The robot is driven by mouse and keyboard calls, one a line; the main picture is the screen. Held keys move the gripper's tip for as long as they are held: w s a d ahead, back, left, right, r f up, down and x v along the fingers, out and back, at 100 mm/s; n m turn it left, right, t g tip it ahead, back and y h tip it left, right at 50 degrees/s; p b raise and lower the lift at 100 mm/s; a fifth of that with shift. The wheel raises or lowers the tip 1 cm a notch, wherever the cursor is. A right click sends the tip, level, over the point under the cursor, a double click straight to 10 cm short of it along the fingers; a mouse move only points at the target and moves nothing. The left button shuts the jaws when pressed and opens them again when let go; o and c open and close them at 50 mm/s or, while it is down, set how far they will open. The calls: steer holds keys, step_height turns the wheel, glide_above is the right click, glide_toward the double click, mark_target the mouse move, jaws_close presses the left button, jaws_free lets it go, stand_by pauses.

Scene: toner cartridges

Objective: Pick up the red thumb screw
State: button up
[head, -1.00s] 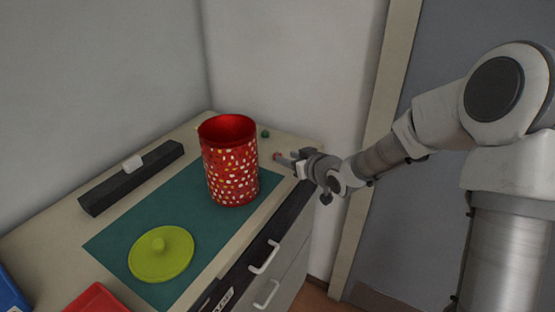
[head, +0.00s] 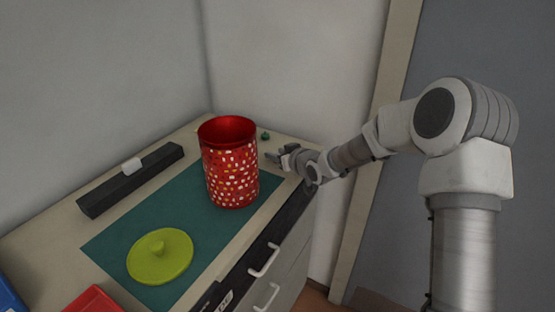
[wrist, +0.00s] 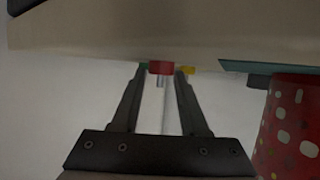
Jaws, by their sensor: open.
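The red thumb screw (wrist: 161,67) shows in the wrist view, with a red head and a thin grey shank pointing toward my gripper's palm. It appears between the two dark fingertips of my gripper (wrist: 161,72), with a gap visible on either side. The fingers are open. In the head view my gripper (head: 273,157) is low over the counter, just right of the patterned canister. The red screw is not distinguishable there; the gripper seems to hide it.
A red dotted canister (head: 231,168) stands on a teal mat (head: 118,242), close left of my gripper. A small green piece (head: 265,136) lies behind it; a yellow piece (wrist: 188,70) shows beside a fingertip. A yellow-green lid (head: 160,256) and black bar (head: 130,182) lie farther left.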

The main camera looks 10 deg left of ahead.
jaws_close()
stand_by(0.4)
